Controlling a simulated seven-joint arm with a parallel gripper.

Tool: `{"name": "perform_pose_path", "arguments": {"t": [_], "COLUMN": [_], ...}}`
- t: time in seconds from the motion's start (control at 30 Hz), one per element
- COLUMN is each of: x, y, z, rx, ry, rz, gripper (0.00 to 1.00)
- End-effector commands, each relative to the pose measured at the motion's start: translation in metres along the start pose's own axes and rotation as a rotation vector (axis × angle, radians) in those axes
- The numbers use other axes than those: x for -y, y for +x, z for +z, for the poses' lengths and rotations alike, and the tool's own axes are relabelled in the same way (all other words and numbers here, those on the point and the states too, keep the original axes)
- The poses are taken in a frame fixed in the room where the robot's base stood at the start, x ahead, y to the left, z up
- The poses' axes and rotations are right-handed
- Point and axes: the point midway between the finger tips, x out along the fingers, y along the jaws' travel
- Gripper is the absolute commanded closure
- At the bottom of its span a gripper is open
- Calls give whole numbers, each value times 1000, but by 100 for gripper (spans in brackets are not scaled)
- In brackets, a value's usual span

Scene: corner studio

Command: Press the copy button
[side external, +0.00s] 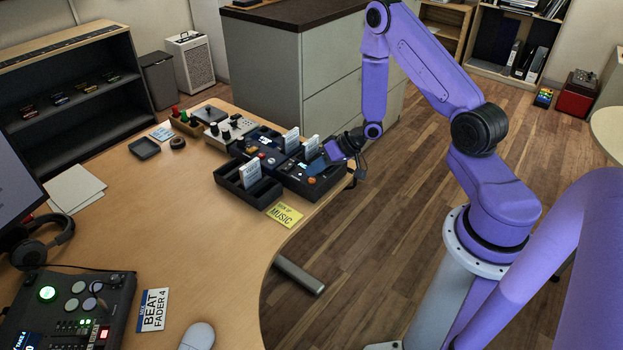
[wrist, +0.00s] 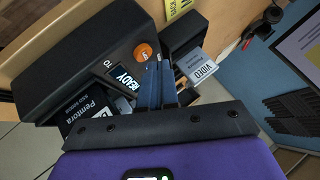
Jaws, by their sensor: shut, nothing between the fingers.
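A dark copier unit (side external: 318,188) sits at the right edge of the desk; its top fills the upper left of the wrist view (wrist: 82,58). A card marked Pentora (wrist: 92,108) stands at the unit, partly hidden. My gripper (side external: 331,151) is shut and empty over the unit. In the wrist view its blue fingertips (wrist: 158,62) appear right next to the orange button; I cannot tell whether they touch it.
A black card holder (side external: 232,181) stands beside the unit; a card marked VIDEO (wrist: 196,66) is in the holder seen by the wrist. Other white cards (side external: 290,141) stand behind. The desk's middle (side external: 190,215) is clear.

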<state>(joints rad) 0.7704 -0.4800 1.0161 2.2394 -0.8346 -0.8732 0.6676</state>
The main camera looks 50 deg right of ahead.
Motion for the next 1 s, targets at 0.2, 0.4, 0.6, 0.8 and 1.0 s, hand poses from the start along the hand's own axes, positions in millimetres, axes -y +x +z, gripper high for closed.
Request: {"name": "perform_pose_path", "arguments": {"t": [0.2,0.4,0.6,0.8,1.0], "x": [0,0,-1,-4,-5], "y": [0,0,1,5,6], "z": [0,0,1,4,5], "rx": [0,0,0,0,0], "ry": [0,0,1,0,0], "rz": [0,0,0,0,0], "gripper": [100,100,100,100,100]}}
